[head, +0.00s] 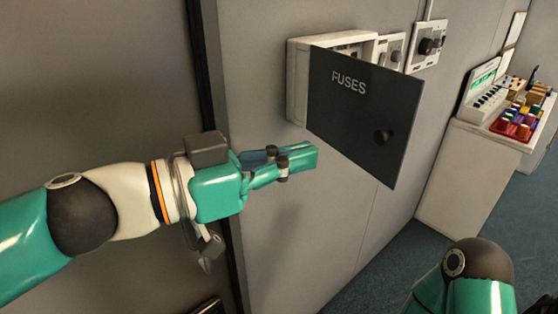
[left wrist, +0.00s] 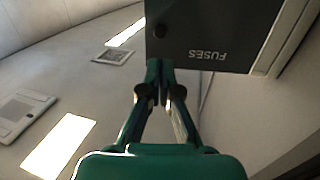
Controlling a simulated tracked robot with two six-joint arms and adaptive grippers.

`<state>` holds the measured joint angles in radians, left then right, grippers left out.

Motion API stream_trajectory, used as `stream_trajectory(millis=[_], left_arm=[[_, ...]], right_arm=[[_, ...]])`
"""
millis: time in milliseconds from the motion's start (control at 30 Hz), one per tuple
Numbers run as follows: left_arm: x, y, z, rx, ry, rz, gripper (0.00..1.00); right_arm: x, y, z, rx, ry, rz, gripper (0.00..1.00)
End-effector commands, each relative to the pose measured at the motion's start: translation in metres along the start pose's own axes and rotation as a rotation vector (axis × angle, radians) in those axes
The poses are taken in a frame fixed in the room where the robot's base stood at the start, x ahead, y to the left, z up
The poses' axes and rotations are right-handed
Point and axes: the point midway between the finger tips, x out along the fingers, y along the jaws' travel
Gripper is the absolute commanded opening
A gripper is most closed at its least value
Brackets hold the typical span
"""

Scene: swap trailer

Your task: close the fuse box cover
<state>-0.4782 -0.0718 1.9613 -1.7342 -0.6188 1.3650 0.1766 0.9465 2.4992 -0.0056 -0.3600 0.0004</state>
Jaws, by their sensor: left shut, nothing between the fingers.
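The fuse box (head: 298,85) is a pale box fixed to the grey wall. Its dark cover (head: 365,110), lettered FUSES, stands swung out from the box, and part of the box's inside shows above it. A dark round knob (head: 382,136) sits on the cover's lower right. The cover also shows upside down in the left wrist view (left wrist: 225,30). My left gripper (head: 308,152) is shut and empty, just left of and below the cover's lower left edge. Whether it touches the cover I cannot tell. Only part of my right arm shows at the bottom right; its gripper is out of frame.
White switch boxes (head: 428,46) are on the wall right of the fuse box. A pale cabinet (head: 465,180) carries a panel and a tray of coloured items (head: 520,118). The wall below the cover is bare.

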Motion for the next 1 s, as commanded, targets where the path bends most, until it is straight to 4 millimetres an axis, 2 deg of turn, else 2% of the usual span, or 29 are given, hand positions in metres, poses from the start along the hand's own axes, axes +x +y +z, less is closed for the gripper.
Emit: stream_trajectory(millis=[100,300,500,700,1000], left_arm=[[0.027,0.001,0.002,0.000,-0.002,0.003,0.00],[0.066,0.000,0.003,-0.001,-0.002,0.001,0.00],[0.091,-0.001,0.002,-0.001,-0.001,-0.002,0.00],[0.099,-0.001,0.001,-0.001,-0.001,-0.004,0.00],[0.097,-0.002,0.001,0.000,-0.001,-0.004,0.00]], right_arm=[[0.004,0.002,0.000,0.000,0.000,0.000,0.00],[0.008,0.003,0.000,0.000,0.000,0.000,0.00],[0.011,0.004,0.000,0.000,0.000,0.000,0.00],[0.011,0.004,0.000,0.000,0.000,0.000,0.00],[0.011,0.004,0.000,0.000,0.000,0.000,0.00]])
